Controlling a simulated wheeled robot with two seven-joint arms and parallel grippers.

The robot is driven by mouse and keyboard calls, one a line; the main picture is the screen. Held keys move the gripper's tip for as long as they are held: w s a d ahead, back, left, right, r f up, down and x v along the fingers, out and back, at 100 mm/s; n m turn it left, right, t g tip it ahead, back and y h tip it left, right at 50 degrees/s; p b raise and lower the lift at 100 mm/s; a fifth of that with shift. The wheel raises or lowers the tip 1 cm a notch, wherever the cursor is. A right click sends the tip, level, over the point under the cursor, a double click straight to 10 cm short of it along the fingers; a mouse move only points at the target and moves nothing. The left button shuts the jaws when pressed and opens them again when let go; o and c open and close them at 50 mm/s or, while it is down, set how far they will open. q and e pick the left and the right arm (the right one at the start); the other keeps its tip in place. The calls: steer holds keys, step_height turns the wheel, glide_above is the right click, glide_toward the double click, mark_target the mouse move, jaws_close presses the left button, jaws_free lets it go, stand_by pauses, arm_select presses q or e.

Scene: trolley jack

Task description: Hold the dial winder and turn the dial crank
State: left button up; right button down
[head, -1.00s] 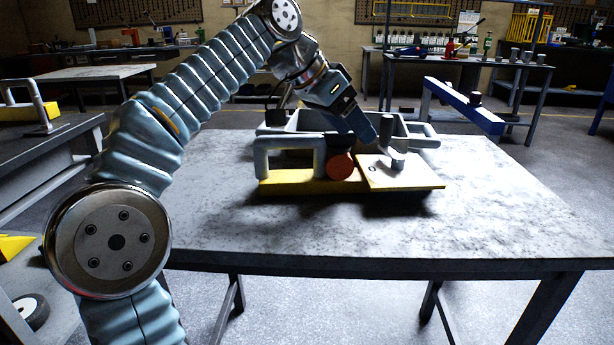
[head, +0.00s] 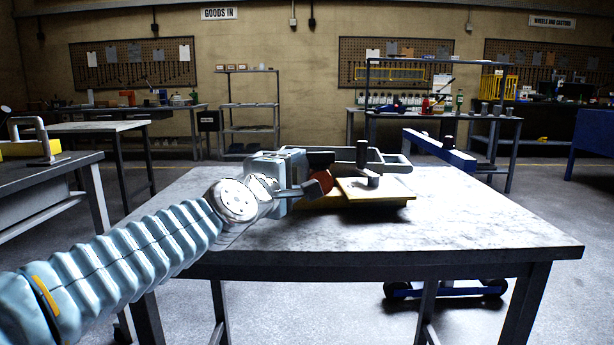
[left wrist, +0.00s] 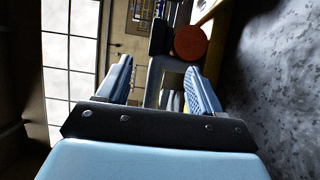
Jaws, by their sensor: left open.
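The dial winder stands on the grey table; its yellow base board (head: 385,203) and raised plate show in the head view. A red-orange disc (head: 325,181) with a black part above it sits at its left side and also shows in the left wrist view (left wrist: 190,42). The dial crank (head: 367,178), a short grey arm with an upright dark knob, is on the plate. My left gripper (head: 314,187) is at the winder's left end, in front of the disc. Its fingers (left wrist: 158,68) are open, with a grey bar, seemingly the winder's handle, showing between them. My gripper hides much of that handle.
The table top (head: 480,215) is clear in front and to the right. A blue bar (head: 440,150) stands out behind the table's right side. A side bench (head: 40,178) stands at the left. Shelves and workbenches line the back wall.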

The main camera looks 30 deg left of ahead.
mark_target(318, 160)
arm_select(q)
steer(key=w, duration=0.3)
steer(key=w+a+p, duration=0.1)
steer(key=w, duration=0.3)
steer(key=w+p, duration=0.1)
steer(key=w, duration=0.3)
steer(key=shift+w+a+r, duration=0.1)
steer(key=shift+w+a, duration=0.1)
steer(key=shift+a, duration=0.1)
steer(key=shift+w+p, duration=0.3)
steer(key=shift+w, duration=0.4)
jaws_close()
